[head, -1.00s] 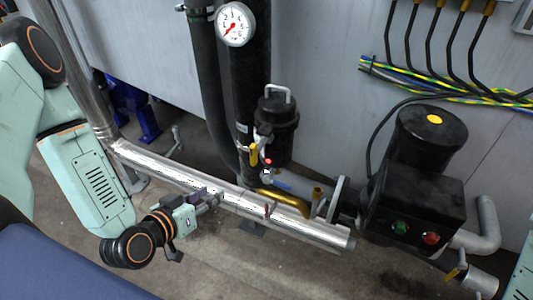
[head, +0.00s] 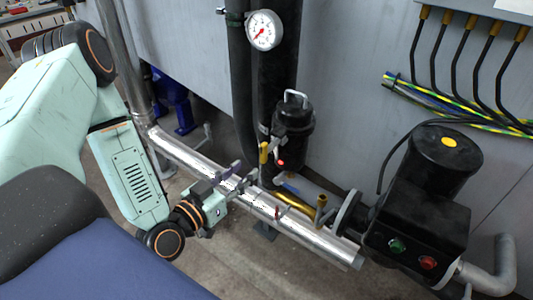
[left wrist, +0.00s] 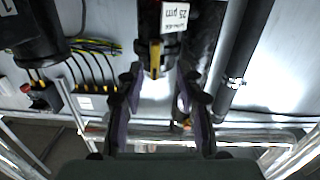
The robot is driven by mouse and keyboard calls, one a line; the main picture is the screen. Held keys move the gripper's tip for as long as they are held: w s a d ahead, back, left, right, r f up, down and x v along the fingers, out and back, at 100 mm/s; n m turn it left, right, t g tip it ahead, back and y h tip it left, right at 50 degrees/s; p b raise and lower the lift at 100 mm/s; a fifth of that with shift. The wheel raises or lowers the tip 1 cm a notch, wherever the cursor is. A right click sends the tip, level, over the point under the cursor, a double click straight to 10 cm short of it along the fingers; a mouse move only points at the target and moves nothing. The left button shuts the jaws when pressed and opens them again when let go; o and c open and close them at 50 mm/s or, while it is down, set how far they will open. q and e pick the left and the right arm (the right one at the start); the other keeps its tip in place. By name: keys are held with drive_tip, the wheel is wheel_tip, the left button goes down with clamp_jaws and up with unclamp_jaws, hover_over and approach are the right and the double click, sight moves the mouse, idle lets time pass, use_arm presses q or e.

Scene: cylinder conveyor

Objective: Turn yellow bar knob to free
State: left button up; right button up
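The yellow bar knob (head: 264,152) sits on the black filter housing (head: 294,128) in the head view, standing roughly upright. In the left wrist view the yellow knob (left wrist: 154,58) is near the top middle, below a label reading 25 µm. My left gripper (head: 247,170) is over the silver pipe, just left of the knob. In the left wrist view my left gripper (left wrist: 161,80) is open, with its two fingers apart on either side of the line to the knob. Nothing is between the fingertips. My right gripper is not in view.
The silver pipe (head: 180,153) runs across below the gripper. A brass pipe (head: 293,199) lies to the right of the knob. A black pump (head: 425,215) with green and red buttons stands further right. A gauge (head: 264,30) is above.

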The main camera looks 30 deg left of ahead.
sight(262, 154)
use_arm(q)
drive_tip(key=shift+m+t, duration=0.3)
drive_tip(key=shift+m, duration=0.1)
drive_tip(key=w, duration=0.2)
drive_tip(key=w+d+r+b, duration=0.1)
drive_tip(key=w, duration=0.2)
drive_tip(key=w+b, duration=0.1)
drive_tip(key=w, duration=0.1)
drive_tip(key=shift+w+d+r, duration=0.2)
drive_tip(key=shift+d+r, duration=0.05)
drive_tip(key=shift+w+d+r, duration=0.2)
drive_tip(key=shift+d+r, duration=0.05)
drive_tip(key=shift+d, duration=0.05)
drive_tip(key=shift+a+f, duration=0.25)
drive_tip(key=shift+a, duration=0.35)
drive_tip(key=shift+c, duration=0.2)
drive_tip(key=shift+d+r, duration=0.15)
drive_tip(key=shift+d, duration=0.35)
drive_tip(key=c, duration=0.4)
drive_tip(key=shift+a, duration=0.35)
clamp_jaws()
drive_tip(key=shift+d, duration=0.1)
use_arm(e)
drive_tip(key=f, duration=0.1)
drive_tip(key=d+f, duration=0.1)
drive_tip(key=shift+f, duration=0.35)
use_arm(q)
drive_tip(key=shift+d, duration=0.1)
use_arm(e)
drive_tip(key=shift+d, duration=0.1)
